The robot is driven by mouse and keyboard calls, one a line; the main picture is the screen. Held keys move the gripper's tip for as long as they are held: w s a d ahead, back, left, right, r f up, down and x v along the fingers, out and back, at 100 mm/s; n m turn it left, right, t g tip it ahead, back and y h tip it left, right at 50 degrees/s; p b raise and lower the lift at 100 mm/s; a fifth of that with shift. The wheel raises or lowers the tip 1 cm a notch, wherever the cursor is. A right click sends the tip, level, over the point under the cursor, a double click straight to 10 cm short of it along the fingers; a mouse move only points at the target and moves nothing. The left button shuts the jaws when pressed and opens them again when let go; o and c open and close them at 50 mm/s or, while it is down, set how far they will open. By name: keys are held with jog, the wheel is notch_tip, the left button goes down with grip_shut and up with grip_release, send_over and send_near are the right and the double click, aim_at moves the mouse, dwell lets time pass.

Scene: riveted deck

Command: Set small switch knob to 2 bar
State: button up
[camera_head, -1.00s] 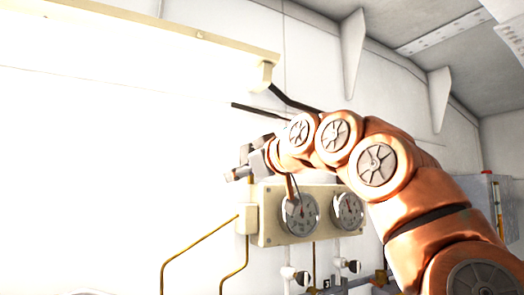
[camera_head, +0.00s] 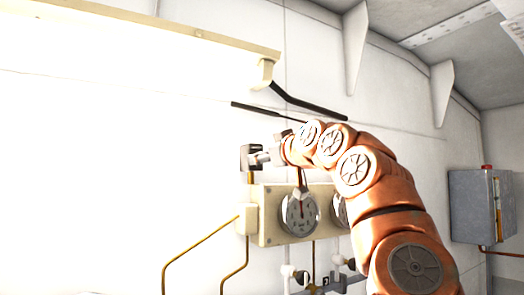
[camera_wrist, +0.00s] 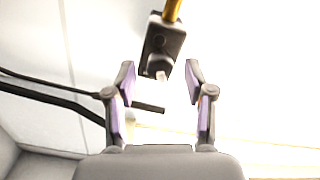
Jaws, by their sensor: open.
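A small dark switch box (camera_head: 245,158) is on the white wall, above the left end of a cream gauge panel. In the wrist view the switch box (camera_wrist: 176,31) hangs from a yellow conduit at the top, with a dark round knob (camera_wrist: 158,63) that has a pale tip. My gripper (camera_wrist: 160,70) is open and empty. Its fingers are on either side of the knob in that picture; I see no contact. In the head view my gripper (camera_head: 262,158) is just right of the box and partly overlaps it. No scale or setting on the knob is legible.
Below are the cream panel (camera_head: 268,217) with a round gauge (camera_head: 299,214) and a second gauge (camera_head: 341,211) partly behind my arm. Yellow pipes (camera_head: 200,240) run down the wall. A lamp housing (camera_head: 150,28) and black cable (camera_head: 310,103) are above. A grey cabinet (camera_head: 470,205) stands right.

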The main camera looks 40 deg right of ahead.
jog(key=shift+w+d, duration=0.1)
jog(key=shift+w, duration=0.65)
jog(key=shift+c, duration=0.3)
grip_shut()
